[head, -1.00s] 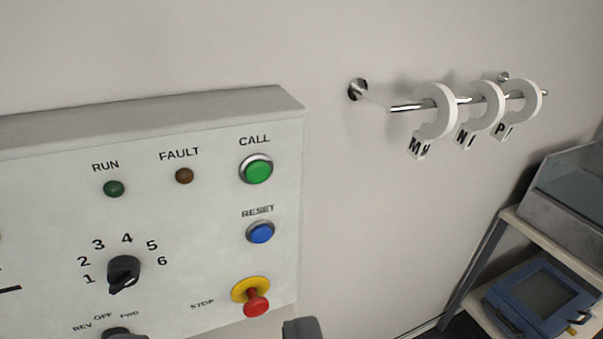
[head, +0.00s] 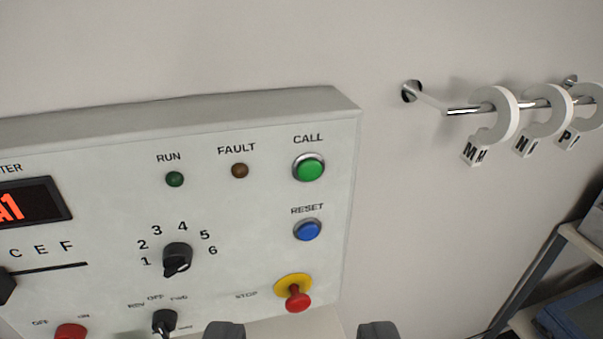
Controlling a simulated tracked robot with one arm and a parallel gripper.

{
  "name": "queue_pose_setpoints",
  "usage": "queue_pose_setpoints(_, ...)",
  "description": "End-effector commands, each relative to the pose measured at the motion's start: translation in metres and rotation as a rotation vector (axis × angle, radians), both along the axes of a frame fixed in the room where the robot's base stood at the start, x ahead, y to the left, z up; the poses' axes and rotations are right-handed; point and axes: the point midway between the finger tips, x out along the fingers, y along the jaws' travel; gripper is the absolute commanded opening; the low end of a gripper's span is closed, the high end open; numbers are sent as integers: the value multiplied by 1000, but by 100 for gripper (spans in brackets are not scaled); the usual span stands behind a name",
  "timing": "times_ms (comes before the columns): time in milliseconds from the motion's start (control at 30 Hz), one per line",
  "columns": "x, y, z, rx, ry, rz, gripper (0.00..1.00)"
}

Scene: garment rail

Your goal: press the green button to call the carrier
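The green button (head: 309,168) sits under the word CALL at the upper right of the grey control panel (head: 110,170), in a silver ring. My gripper (head: 301,332) shows at the bottom edge as two dark fingertips set well apart, with nothing seen between them. It appears below the green button in the picture; how far it is from the panel I cannot tell. The rest of the gripper is out of frame.
Below the green button are a blue RESET button (head: 307,230) and a red STOP knob (head: 298,299) on a yellow base. A selector knob (head: 177,258) and a red display (head: 22,205) are to the left. A wall rail (head: 466,111) with white lettered rings and a shelf (head: 582,243) are on the right.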

Motion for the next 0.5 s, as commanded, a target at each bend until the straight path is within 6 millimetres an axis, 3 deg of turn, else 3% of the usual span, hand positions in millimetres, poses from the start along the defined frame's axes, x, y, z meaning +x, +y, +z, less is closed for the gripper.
queue_pose_setpoints(33,0,0,0,0,0,0,16)
queue_pose_setpoints(100,0,0,0,0,0,0,0)
queue_pose_setpoints(500,0,0,0,0,0,0,0)
